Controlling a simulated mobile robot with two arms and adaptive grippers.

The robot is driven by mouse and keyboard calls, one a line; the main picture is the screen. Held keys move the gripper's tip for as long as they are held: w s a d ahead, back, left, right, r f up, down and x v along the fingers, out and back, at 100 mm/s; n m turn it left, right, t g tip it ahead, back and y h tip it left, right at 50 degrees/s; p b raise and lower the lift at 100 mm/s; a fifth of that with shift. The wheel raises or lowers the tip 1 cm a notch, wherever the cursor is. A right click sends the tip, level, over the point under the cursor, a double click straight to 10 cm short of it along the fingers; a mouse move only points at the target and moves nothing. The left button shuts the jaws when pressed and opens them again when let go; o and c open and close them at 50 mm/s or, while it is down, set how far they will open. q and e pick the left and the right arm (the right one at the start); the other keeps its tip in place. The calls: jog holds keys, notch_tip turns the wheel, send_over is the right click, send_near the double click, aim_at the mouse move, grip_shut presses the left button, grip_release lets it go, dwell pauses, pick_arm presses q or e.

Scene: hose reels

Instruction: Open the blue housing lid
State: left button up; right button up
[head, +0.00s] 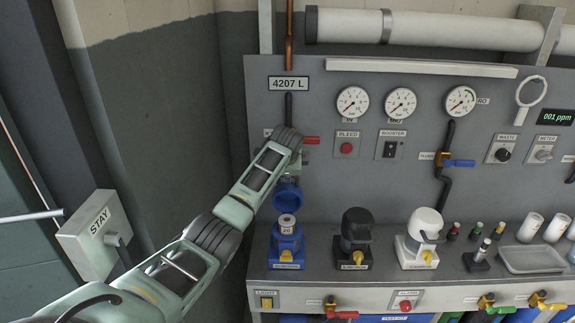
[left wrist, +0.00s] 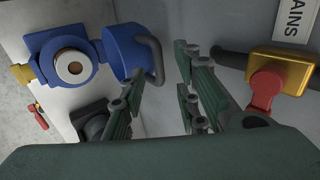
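The blue housing (head: 286,243) stands at the left end of the bench, with a white cartridge (head: 287,222) showing in its open top. Its blue lid (head: 288,194) is raised behind it. The left wrist view shows the housing (left wrist: 60,45) from above and the lid (left wrist: 122,50) swung off its mouth, with a dark curved handle (left wrist: 155,62). My left gripper (left wrist: 165,85) is open and empty, its fingers apart beside the lid handle. In the head view my left arm hides those fingers. My right gripper is not in view.
A red-handled brass valve (left wrist: 282,72) is close to the right of my left gripper. Black (head: 355,235) and white (head: 422,238) housings stand right of the blue one. A grey tray (head: 530,262) and small bottles are farther right. Gauges and switches cover the panel.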

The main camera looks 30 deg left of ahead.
pick_arm(q)
jog(key=v, duration=0.6)
jog(key=shift+s+r, duration=0.15)
jog(key=shift+r, duration=0.05)
